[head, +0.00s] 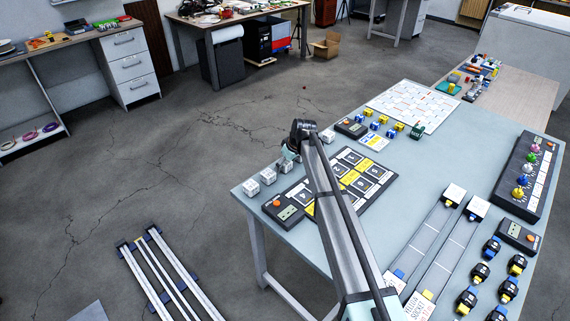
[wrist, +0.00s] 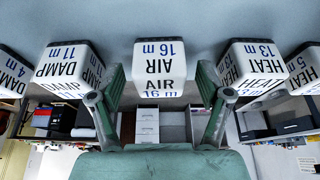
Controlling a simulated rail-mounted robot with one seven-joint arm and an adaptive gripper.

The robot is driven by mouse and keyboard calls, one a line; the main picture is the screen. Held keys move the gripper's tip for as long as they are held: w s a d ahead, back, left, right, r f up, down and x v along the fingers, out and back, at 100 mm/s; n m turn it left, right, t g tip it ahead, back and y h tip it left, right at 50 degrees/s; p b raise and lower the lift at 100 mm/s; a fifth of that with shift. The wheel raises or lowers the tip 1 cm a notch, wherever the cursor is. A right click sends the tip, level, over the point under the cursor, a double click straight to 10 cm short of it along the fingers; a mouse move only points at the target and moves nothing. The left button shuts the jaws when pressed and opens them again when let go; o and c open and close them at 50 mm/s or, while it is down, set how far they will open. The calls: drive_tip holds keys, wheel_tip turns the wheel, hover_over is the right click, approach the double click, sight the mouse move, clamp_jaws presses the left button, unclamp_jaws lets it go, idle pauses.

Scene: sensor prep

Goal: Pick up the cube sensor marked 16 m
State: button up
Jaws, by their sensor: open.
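The cube sensor marked AIR 16 m (wrist: 158,62) is white with black and blue print. In the wrist view it sits at the centre, between the two fingers of my gripper (wrist: 157,88). The fingers are open and spread to either side of it, with gaps visible. In the head view my gripper (head: 290,152) is over the far left table edge, at the row of white cubes, partly hidden by my arm. I cannot tell there which cube is the 16 m one.
Close neighbours in the wrist view are a DAMP 11 m cube (wrist: 69,63) and a HEAT 13 m cube (wrist: 250,65). DAMP 4 (wrist: 12,75) and HEAT 5 (wrist: 303,68) cubes stand farther out. A dark panel with yellow and white tiles (head: 351,178) lies beside the row.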

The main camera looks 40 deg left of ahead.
drive_tip(key=shift+a+f, duration=0.1)
drive_tip(key=shift+f, duration=0.2)
drive_tip(key=c, duration=1.2)
drive_tip(key=shift+r, duration=0.1)
drive_tip(key=shift+c, duration=0.2)
